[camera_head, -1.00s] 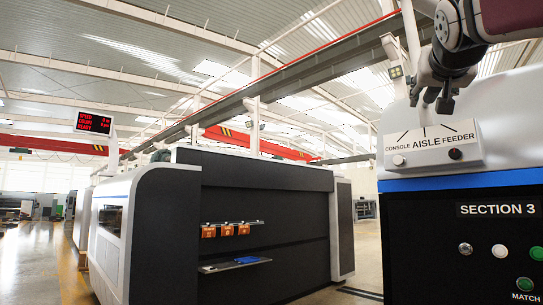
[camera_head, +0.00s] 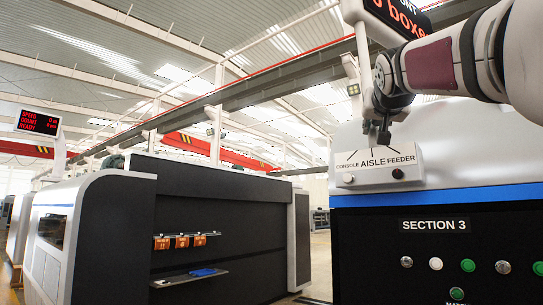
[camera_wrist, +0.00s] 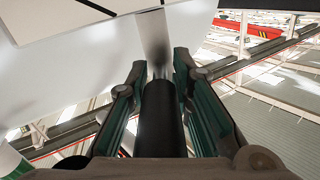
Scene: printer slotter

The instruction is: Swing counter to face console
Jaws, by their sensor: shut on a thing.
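The counter (camera_head: 400,15), a dark box with red lit digits, shows at the top right, partly cut off by the frame and my arm. It stands near a white post (camera_head: 366,65). Below is a tilted white selector plate (camera_head: 365,165) lettered CONSOLE, AISLE, FEEDER, with lines fanning out above the words. My gripper (camera_head: 383,138) is at the plate's top, above AISLE. In the wrist view my gripper (camera_wrist: 160,85) is shut on a black handle (camera_wrist: 160,118) with a metal rod running to a white surface. The lever's exact pointing is hidden.
A dark cabinet marked SECTION 3 (camera_head: 436,225) with several buttons stands below the plate. A long black machine (camera_head: 230,205) with a small shelf is at left. A second display (camera_head: 39,122) reads SPEED, COUNT, READY. An aisle lies between machine and cabinet.

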